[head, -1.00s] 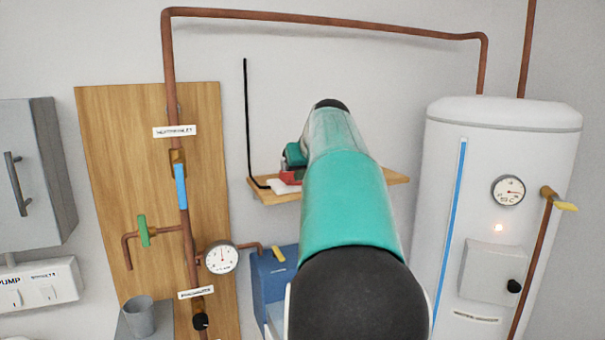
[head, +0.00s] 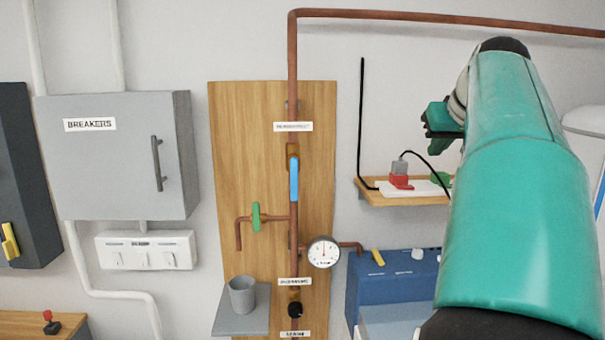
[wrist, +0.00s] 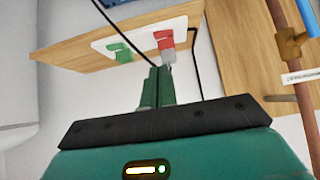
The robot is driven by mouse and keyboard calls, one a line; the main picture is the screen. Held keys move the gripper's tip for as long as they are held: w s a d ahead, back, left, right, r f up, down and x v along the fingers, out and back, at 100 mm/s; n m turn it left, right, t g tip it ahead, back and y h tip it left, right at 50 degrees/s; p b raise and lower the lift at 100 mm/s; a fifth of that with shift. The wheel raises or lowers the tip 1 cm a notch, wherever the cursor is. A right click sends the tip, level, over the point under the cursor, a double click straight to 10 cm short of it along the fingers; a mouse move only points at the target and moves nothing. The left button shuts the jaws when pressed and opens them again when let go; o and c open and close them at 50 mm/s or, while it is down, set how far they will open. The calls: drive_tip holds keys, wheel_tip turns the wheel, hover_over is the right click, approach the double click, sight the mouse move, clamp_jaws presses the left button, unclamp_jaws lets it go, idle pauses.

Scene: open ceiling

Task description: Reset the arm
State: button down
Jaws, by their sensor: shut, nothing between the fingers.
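My arm (head: 525,190) is teal with black joints and reaches up the right side of the head view. My gripper is small and green beside the arm's far end (head: 437,120). In the wrist view its two green fingers (wrist: 158,84) lie together, shut and empty. They point toward a wooden shelf (wrist: 75,54) with a white power strip (wrist: 140,42) that carries a red plug (wrist: 163,40) and a green plug (wrist: 121,54). The fingers seem apart from these. In the head view the arm hides part of the shelf's right end.
A wooden board (head: 232,170) carries copper pipes, a blue-handled valve (head: 294,180), a green valve (head: 256,216) and a gauge (head: 323,252). A breaker box (head: 120,160) and switch panel (head: 146,250) are at left. A blue box (head: 395,285) sits below the shelf (head: 375,196).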

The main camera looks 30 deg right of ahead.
drive_tip(key=w+a+f+n+y, duration=0.15)
drive_tip(key=a+f, duration=0.25)
drive_tip(key=a, duration=0.4)
drive_tip(key=w+a+f+y, duration=0.15)
drive_tip(key=a+f, duration=0.25)
drive_tip(key=a, duration=0.4)
drive_tip(key=w+a+f+n, duration=0.1)
drive_tip(key=w+a+f, duration=0.2)
drive_tip(key=a+f, duration=0.35)
drive_tip(key=s+a+f+n, duration=0.1)
drive_tip(key=s+a+f, duration=0.2)
drive_tip(key=a+f, duration=0.3)
drive_tip(key=s+a+f+n+g+y, duration=0.1)
drive_tip(key=s+a+f, duration=0.3)
drive_tip(key=a+f, duration=0.2)
drive_tip(key=s+a+f+n+g, duration=0.1)
drive_tip(key=s+a+f+n, duration=0.1)
drive_tip(key=a+f, duration=0.4)
drive_tip(key=s+a, duration=0.1)
drive_tip(key=a, duration=0.1)
drive_tip(key=shift+s+a+f+y, duration=0.2)
drive_tip(key=shift+a+y, duration=0.1)
drive_tip(key=shift+y, duration=0.1)
drive_tip(key=shift+d, duration=0.15)
